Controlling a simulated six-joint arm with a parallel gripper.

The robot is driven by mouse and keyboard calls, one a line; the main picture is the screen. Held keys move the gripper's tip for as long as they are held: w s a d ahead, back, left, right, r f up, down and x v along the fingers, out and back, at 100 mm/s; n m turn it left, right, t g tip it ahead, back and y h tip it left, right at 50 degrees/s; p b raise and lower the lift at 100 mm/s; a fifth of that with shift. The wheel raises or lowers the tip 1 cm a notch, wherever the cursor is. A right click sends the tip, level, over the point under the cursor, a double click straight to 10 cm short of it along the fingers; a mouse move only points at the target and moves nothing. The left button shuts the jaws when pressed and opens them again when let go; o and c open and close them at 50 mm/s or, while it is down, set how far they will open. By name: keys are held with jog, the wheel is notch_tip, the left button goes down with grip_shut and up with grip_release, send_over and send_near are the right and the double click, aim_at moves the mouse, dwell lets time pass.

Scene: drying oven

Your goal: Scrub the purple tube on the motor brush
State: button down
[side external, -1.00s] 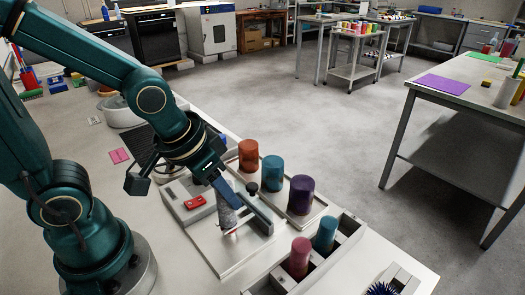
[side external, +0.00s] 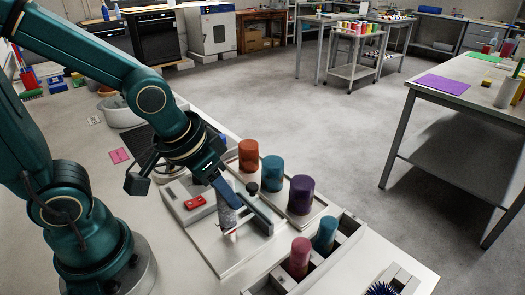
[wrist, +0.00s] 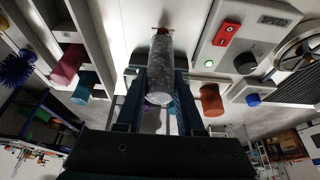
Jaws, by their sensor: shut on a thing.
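My gripper (wrist: 160,103) points down and is shut on a grey speckled cylinder (wrist: 159,68), which also shows between the fingers in the side view (side external: 227,214). The cylinder is upright over a pale metal base plate (side external: 222,258), with a small red part at its lower end. I cannot tell whether a brush is inside it. A control box with a red switch (side external: 195,202) and a lit green button (wrist: 208,64) sits beside it. A purple cylinder (side external: 301,195) stands on a tray to the right, apart from my gripper.
An orange cylinder (side external: 248,155) and a teal one (side external: 272,173) stand on the same tray. A rack holds a pink cylinder (side external: 299,257) and another teal one (side external: 325,234). A spiky blue brush (side external: 382,289) is at the front edge. The table's left part has free room.

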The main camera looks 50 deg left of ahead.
jog(key=shift+r, duration=0.1)
jog(key=shift+r, duration=0.95)
dwell(0.6)
jog(key=shift+r, duration=4.3)
